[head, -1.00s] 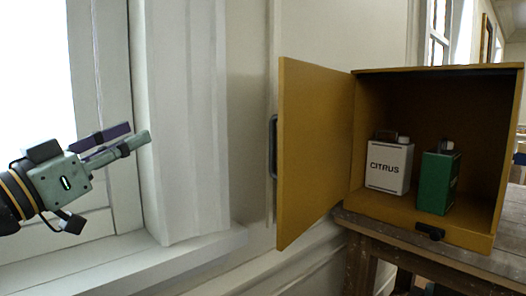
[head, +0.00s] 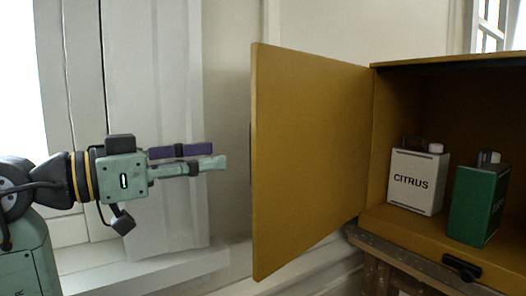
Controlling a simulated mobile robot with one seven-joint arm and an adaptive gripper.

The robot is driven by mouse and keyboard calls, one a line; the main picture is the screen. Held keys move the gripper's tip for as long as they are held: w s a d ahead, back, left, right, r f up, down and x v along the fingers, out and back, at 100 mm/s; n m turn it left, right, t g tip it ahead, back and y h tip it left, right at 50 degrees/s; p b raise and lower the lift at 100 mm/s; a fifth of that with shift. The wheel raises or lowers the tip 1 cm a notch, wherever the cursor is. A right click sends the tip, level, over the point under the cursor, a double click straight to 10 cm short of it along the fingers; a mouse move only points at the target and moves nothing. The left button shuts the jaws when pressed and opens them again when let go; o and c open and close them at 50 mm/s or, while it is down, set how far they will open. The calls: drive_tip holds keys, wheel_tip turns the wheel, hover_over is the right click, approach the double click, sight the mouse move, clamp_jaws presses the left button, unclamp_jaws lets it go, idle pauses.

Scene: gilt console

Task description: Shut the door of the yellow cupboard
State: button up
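The yellow cupboard (head: 440,62) stands at the right with its front open. Its door (head: 306,165) is swung wide open to the left, hinged at the cupboard's left edge. The door's handle is almost hidden behind the door's left edge. My gripper (head: 226,157) is left of the door, level with its middle, pointing right. A gap shows in the picture between the fingertips and the door edge. The fingers are seen nearly edge-on, so their opening is unclear; nothing shows between them.
Inside the cupboard are a white CITRUS can (head: 416,181) and a green can (head: 477,204). A black catch (head: 461,267) sits on the cupboard's front lower edge. The cupboard rests on a wooden table (head: 400,262). A window ledge (head: 150,268) and pale wall lie behind my arm.

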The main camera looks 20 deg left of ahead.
sight(254, 153)
drive_tip(key=p+x, duration=0.1)
drive_tip(key=x, duration=0.8)
drive_tip(key=shift+w+d+p, duration=0.1)
drive_tip(key=shift+p, duration=0.2)
clamp_jaws()
idle(0.4)
